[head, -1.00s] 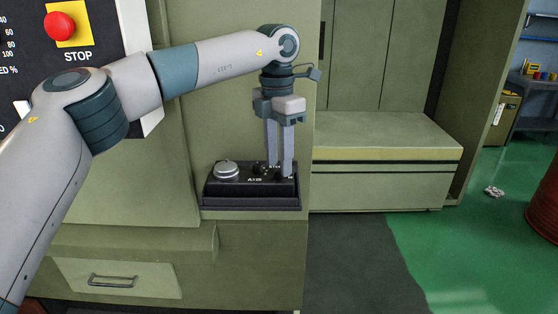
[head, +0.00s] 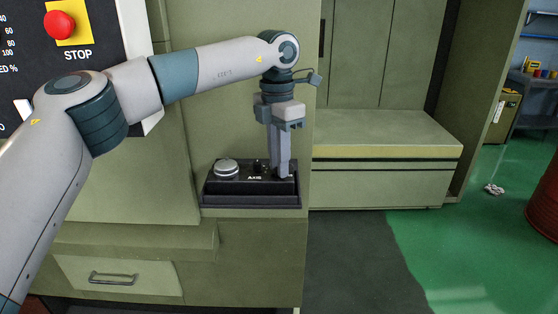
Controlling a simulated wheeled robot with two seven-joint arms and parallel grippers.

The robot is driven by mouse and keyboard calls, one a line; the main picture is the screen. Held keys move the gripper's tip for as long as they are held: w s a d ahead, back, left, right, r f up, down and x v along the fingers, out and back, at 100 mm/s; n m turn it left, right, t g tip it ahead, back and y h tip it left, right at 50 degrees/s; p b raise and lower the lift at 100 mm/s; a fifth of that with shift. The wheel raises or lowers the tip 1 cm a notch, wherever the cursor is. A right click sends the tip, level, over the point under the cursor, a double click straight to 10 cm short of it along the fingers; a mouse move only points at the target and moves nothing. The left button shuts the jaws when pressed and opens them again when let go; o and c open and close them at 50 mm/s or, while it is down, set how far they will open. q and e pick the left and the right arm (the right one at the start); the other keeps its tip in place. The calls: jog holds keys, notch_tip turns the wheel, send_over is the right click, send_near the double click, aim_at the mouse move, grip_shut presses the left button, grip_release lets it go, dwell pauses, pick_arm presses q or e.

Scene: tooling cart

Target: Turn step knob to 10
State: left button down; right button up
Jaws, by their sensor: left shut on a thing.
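A black control box (head: 236,190) stands on a ledge of the green cabinet. A round silver dial (head: 227,168) is on its left. A small dark knob (head: 260,166) is in the middle of its top, near the label AXIS. My left gripper (head: 283,174) points straight down at the right part of the box. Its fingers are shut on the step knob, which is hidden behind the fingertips. I cannot read the step markings or the knob's setting. My right gripper is not in view.
A panel with a red STOP button (head: 60,25) is at the upper left, behind my left arm. A drawer with a metal handle (head: 113,279) is below the box. A green bench (head: 385,140) stands to the right. Green floor is open further right.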

pick_arm(q)
jog(key=shift+m, duration=0.3)
jog(key=shift+m+p, duration=0.3)
jog(key=shift+m, duration=0.2)
jog(key=shift+r+m+p, duration=0.1)
jog(key=shift+m+p, duration=0.25)
jog(key=shift+m, duration=0.75)
jog(key=m, duration=0.3)
jog(key=shift+p, duration=0.35)
jog(key=shift+m, duration=1.1)
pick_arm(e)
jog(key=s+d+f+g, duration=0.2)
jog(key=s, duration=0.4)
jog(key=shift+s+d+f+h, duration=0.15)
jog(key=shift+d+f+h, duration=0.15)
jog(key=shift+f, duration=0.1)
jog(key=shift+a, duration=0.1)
pick_arm(q)
jog(key=c, duration=1.7)
grip_release()
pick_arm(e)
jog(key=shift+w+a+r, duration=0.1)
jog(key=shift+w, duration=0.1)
pick_arm(q)
jog(key=shift+o, duration=0.2)
